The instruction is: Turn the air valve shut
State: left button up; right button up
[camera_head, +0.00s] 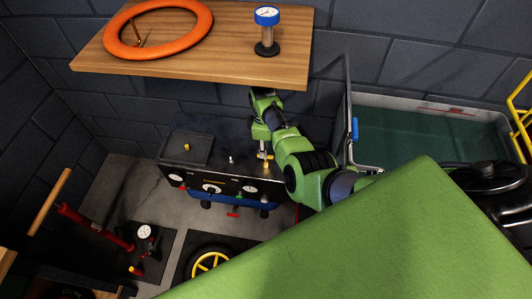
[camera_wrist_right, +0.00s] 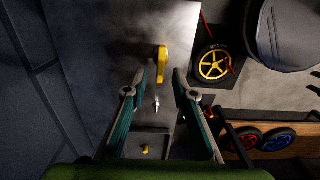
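The air valve has a yellow handle (camera_wrist_right: 161,58), seen in the right wrist view above a grey surface. In the head view its yellow part (camera_head: 264,156) shows at the right end of the dark compressor unit (camera_head: 215,178). My right gripper (camera_wrist_right: 157,78) is open, with its two green fingers apart. The handle appears just beyond the fingertips, between their lines, and nothing is held. In the head view my right gripper (camera_head: 260,133) points down over the unit, partly hidden by its own arm. Contact with the handle is not visible. My left gripper is not in view.
A silver fitting (camera_wrist_right: 156,103) and a small yellow knob (camera_wrist_right: 145,151) stand on the unit's top. A wooden shelf (camera_head: 190,62) with an orange tyre (camera_head: 203,20) and a gauge (camera_head: 266,35) is above. A water tank (camera_head: 430,125) is at right; a yellow wheel (camera_head: 210,262) lies in front.

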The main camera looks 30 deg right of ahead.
notch_tip(320, 180, down, 2)
jog(key=shift+f+b, duration=0.2)
jog(key=shift+b, duration=0.1)
jog(key=shift+s+a+f, duration=0.1)
jog(key=shift+f, duration=0.15)
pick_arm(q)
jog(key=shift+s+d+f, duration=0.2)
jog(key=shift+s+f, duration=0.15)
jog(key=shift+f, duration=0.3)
pick_arm(e)
grip_shut()
